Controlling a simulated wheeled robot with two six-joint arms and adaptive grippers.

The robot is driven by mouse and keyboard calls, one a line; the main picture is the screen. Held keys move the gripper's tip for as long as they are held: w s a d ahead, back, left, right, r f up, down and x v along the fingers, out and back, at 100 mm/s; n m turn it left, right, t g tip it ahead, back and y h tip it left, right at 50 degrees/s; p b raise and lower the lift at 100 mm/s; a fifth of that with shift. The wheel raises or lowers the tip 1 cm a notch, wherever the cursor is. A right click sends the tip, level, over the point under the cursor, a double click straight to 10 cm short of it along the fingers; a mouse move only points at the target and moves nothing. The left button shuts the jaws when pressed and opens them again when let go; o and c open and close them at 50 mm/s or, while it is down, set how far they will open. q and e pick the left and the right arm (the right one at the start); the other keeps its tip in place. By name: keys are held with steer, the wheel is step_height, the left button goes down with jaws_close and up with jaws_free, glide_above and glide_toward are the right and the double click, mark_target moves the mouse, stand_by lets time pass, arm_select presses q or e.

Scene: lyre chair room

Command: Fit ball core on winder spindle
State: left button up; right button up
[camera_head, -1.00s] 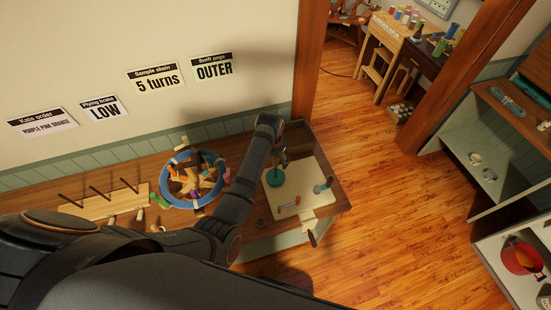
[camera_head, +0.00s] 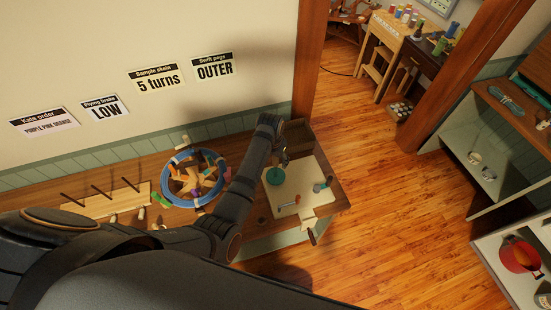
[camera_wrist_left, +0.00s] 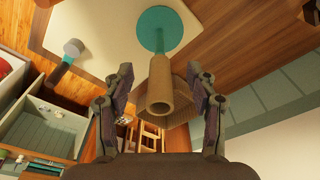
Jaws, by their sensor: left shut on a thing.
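The ball core, a brown hollow tube (camera_wrist_left: 160,90), lies between the fingers of my left gripper (camera_wrist_left: 160,105) in the left wrist view. Its far end lines up with the teal spindle (camera_wrist_left: 162,50) of the winder; I cannot tell whether it sits over the shaft or just in front of it. The winder's round teal disc (camera_head: 275,176) is on a pale board (camera_head: 305,205) at the table's right end. In the head view my left gripper (camera_head: 281,157) is small, just above the disc, and partly hidden by its arm. My right gripper is not in view.
A blue ring (camera_head: 166,188) with colourful pieces inside stands left of my arm. A wooden peg rack (camera_head: 100,205) is farther left. A teal post with a grey top (camera_head: 321,187) and a crank handle (camera_head: 289,204) are close to the disc. A brown box (camera_head: 298,137) stands behind.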

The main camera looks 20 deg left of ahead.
mark_target(276, 176)
arm_select(q)
steer(key=shift+p, duration=0.35)
steer(key=shift+f, duration=0.25)
stand_by(0.3)
steer(key=shift+f+b, duration=1.25)
steer(key=shift+f, duration=0.65)
steer(key=shift+f+b, duration=1.35)
steer(key=shift+f, duration=0.85)
steer(key=o, duration=0.9)
steer(key=r, duration=0.5)
steer(key=s+r, duration=0.1)
steer(key=r, duration=0.1)
steer(key=shift+a+r, duration=0.1)
steer(key=shift+r, duration=0.15)
